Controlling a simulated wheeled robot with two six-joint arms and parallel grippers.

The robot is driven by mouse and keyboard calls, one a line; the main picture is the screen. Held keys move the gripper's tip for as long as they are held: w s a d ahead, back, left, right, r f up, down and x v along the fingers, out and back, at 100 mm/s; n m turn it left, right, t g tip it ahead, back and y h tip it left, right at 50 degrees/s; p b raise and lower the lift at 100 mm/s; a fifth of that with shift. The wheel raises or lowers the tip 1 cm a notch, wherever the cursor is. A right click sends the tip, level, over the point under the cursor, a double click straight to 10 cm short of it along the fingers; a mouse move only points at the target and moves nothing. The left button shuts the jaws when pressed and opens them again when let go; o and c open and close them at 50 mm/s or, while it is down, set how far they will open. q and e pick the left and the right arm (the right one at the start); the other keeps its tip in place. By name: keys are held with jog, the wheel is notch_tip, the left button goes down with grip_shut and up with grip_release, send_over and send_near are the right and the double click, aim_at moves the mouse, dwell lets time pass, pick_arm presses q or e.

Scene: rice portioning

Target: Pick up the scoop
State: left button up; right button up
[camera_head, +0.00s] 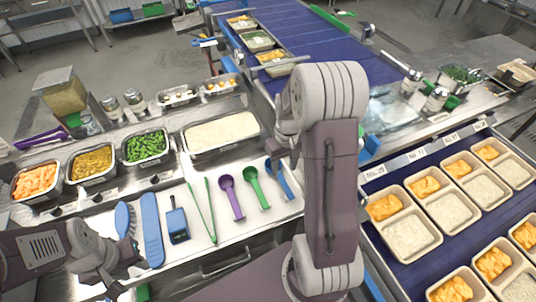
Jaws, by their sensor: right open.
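Three scoops lie in a row on the white work surface: a purple scoop (231,196), a green scoop (256,187) and a blue scoop (279,180). The blue scoop is closest to my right arm, which stands up through the middle of the view and covers the area beside it. Of my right gripper (285,150), only a little shows at the left side of that arm, just behind the blue scoop; its fingertips are hidden. My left gripper (122,262) is low at the left, near the blue brush, apart from the scoops. I cannot make out its jaw gap.
Behind are a rice pan (187,146) and several food pans. Portioned trays (411,265) stand on the right conveyor.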

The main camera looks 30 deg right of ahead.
aim_at(283, 181)
jog(key=shift+s+a+r, duration=0.35)
jog(key=shift+s+r, duration=0.15)
jog(key=shift+s, duration=0.25)
jog(key=shift+s+a+f, duration=0.3)
jog(key=shift+f, duration=0.3)
jog(key=f, duration=0.1)
jog(key=w+d+f, duration=0.1)
jog(key=f, duration=0.1)
jog(key=shift+w+d, duration=0.2)
jog(key=shift+w, duration=0.05)
jog(key=shift+f, duration=0.35)
jog(key=f, duration=0.3)
jog(key=shift+s+a+f, duration=0.2)
jog(key=shift+a+f, duration=0.05)
jog(key=shift+a, duration=0.1)
jog(key=shift+w+d+f, duration=0.25)
jog(key=shift+f, duration=0.1)
pick_arm(q)
jog(key=shift+s+a+r, duration=0.5)
jog(key=shift+s+a, duration=0.2)
jog(key=shift+a, duration=0.2)
pick_arm(e)
jog(key=shift+s+a+r, duration=0.1)
jog(key=shift+a, duration=0.05)
grip_shut()
